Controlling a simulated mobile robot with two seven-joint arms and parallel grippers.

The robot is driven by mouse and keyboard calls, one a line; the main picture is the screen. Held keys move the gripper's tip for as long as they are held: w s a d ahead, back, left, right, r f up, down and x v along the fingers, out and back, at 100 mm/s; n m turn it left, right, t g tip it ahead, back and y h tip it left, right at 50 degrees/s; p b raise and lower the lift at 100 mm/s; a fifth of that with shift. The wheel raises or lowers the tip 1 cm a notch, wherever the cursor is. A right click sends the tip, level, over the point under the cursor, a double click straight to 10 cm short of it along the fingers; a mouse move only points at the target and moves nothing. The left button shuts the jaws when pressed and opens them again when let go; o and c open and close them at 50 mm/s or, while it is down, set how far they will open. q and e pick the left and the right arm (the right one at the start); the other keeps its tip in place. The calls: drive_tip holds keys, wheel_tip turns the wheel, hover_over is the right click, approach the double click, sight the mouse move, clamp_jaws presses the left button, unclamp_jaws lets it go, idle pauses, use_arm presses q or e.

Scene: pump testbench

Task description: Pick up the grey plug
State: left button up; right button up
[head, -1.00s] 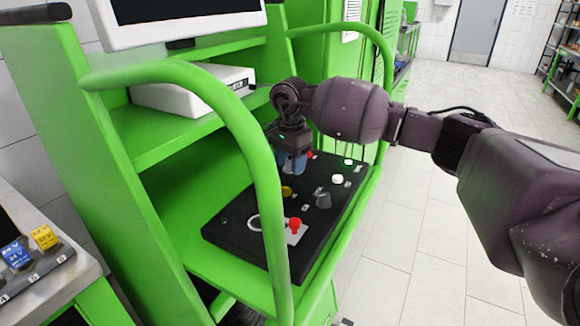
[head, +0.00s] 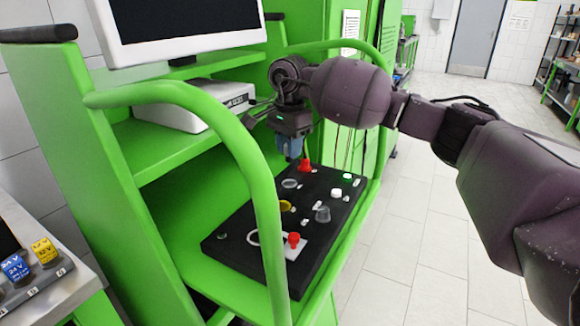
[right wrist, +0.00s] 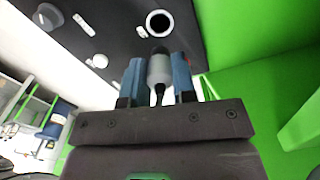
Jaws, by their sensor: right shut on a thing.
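The grey plug (right wrist: 160,70) is between the blue fingers of my right gripper (right wrist: 158,80) in the right wrist view. The gripper is shut on it. In the head view the right gripper (head: 289,148) is above the far part of the black panel (head: 235,222), fingers pointing down. The plug is mostly hidden by the fingers there. A round socket with a pale rim (head: 290,184) lies below the gripper. It also shows as a ring with a dark hole in the right wrist view (right wrist: 159,23), with the plug apart from it. My left gripper is not in view.
The panel carries a red knob (head: 305,167), a red button on a white plate (head: 293,240), a yellow socket (head: 285,205) and a dark grey knob (head: 323,214). Green rails (head: 262,170) frame the bench. A white box (head: 222,97) sits on the shelf behind.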

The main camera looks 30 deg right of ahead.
wheel_tip(320, 180, up, 12)
drive_tip(key=shift+p, duration=0.3)
idle(0.7)
